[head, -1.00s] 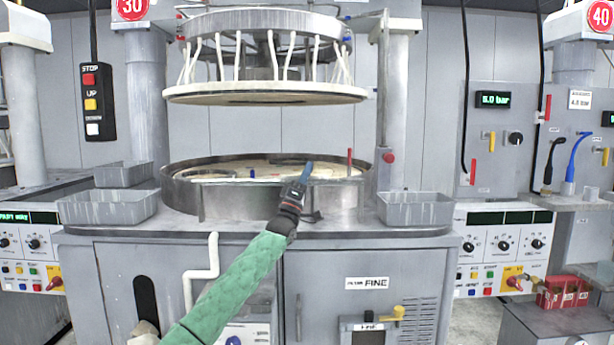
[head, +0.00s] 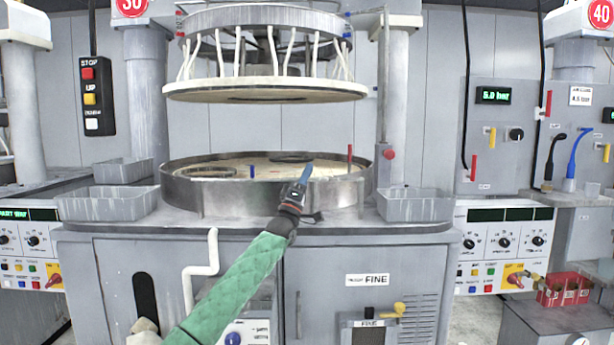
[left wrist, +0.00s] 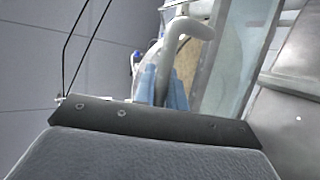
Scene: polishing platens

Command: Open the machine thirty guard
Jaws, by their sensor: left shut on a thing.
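Machine thirty (head: 145,80) stands ahead, with its round upper head (head: 265,90) raised above the basin. A curved grey metal wall (head: 235,195) runs round the front of the basin; I cannot tell clearly which part of it is the guard. My left gripper (head: 305,175) is at the wall's front, right of its middle, with its blue fingers upright. In the left wrist view the blue fingers (left wrist: 165,88) are shut on a bent grey tube handle (left wrist: 185,30). The handle is hidden by the gripper in the head view.
Grey trays stand left (head: 108,203) and right (head: 415,204) of the basin. A hanging button box (head: 92,95) is at upper left. A small red lever (head: 350,158) rises at the basin's right. Open air lies between upper head and basin.

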